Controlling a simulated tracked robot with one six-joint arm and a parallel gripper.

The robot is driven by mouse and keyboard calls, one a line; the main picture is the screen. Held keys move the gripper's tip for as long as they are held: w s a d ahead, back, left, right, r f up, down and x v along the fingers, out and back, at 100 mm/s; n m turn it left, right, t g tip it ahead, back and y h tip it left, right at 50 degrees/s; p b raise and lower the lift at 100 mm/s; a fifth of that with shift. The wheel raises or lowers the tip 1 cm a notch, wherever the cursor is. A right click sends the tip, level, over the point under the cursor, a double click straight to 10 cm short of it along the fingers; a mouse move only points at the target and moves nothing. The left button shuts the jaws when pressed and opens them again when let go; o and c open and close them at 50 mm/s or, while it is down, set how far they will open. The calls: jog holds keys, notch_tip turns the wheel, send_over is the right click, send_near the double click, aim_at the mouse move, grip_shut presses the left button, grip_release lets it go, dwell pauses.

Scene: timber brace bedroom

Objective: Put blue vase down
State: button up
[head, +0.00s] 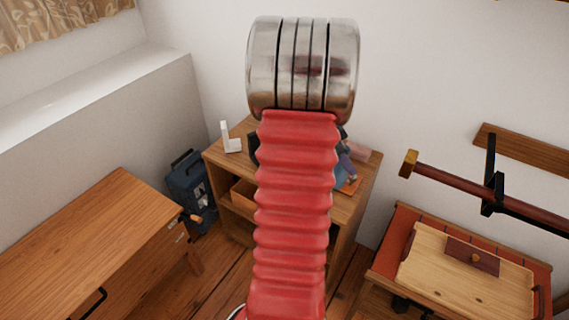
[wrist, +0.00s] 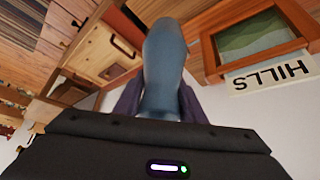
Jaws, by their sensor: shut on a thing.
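The blue vase (wrist: 165,60) shows in the wrist view, rising from between the two dark purple fingers of my gripper (wrist: 160,103). My gripper is shut on it, and its lower part in the picture is partly hidden by the fingers and the black gripper body.
A wooden shelf unit (head: 352,207) stands behind my arm with a white object (head: 230,138) and small items on top. A desk (head: 85,235) is at left, a blue case (head: 188,185) beside it. A tray (head: 420,268) lies on the right table. The wrist view shows a HILLS sign (wrist: 270,74).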

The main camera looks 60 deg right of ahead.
aim_at(343, 175)
jog(key=shift+f, duration=3.1)
jog(key=shift+f, duration=1.85)
jog(key=shift+f, duration=0.1)
jog(key=o, duration=1.2)
jog(key=shift+o, duration=0.2)
